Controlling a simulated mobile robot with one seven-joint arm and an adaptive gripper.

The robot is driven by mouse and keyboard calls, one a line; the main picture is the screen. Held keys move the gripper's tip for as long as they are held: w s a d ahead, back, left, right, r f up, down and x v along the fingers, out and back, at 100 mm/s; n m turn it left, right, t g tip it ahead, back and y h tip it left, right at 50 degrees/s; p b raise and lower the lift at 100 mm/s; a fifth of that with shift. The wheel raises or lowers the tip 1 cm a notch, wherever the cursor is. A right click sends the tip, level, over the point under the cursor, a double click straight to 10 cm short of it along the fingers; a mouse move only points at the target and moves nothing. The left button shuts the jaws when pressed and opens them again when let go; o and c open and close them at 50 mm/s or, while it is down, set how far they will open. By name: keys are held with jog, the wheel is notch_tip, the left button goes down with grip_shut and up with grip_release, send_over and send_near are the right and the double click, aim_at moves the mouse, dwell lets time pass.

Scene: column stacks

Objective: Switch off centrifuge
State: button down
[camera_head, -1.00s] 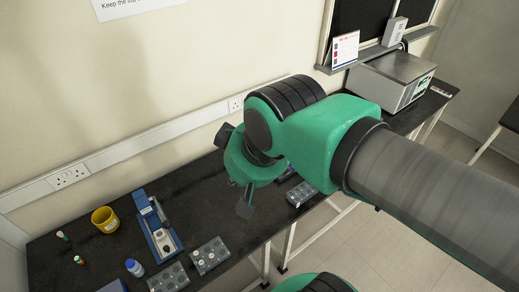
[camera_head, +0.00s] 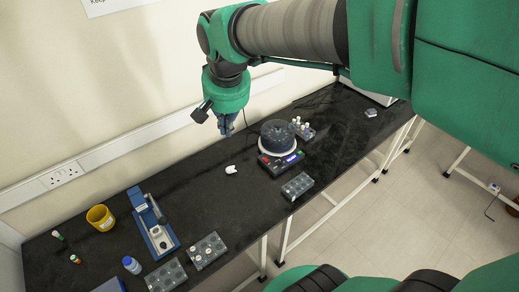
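The centrifuge (camera_head: 278,138) stands on the black bench, right of the middle of the view. It has a dark round lid with a pale rim. Its front panel (camera_head: 282,163) carries a lit blue display, a red button at the left and a green spot at the right. My gripper (camera_head: 226,128) points down above the bench, left of the centrifuge and apart from it. Its fingers are small and dark, and whether they are open or shut is unclear. Nothing is seen held in it.
A small white object (camera_head: 231,169) lies left of the centrifuge. Racks stand in front of it (camera_head: 297,186) and behind it at the right (camera_head: 305,130). A blue device (camera_head: 153,225), yellow cup (camera_head: 101,218) and more racks (camera_head: 207,251) stand at left. Bare bench lies between.

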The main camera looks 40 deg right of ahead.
jog(key=w+d+f+m+g, duration=0.1)
jog(key=w+d+f+m, duration=0.2)
jog(key=w+d, duration=0.3)
jog(key=m+g, duration=0.5)
jog(key=m, duration=0.4)
send_over(268, 160)
jog(key=w, duration=0.4)
notch_tip(268, 160, down, 27)
jog(key=shift+s+a+y, duration=0.1)
jog(key=shift+s+y, duration=0.1)
jog(key=shift+y, duration=0.2)
jog(key=shift+f, duration=0.1)
jog(key=b+x, duration=0.1)
jog(key=x, duration=0.5)
jog(key=b+x, duration=0.1)
jog(key=x, duration=0.6)
jog(key=shift+w+f, duration=0.15)
jog(key=shift+f, duration=0.2)
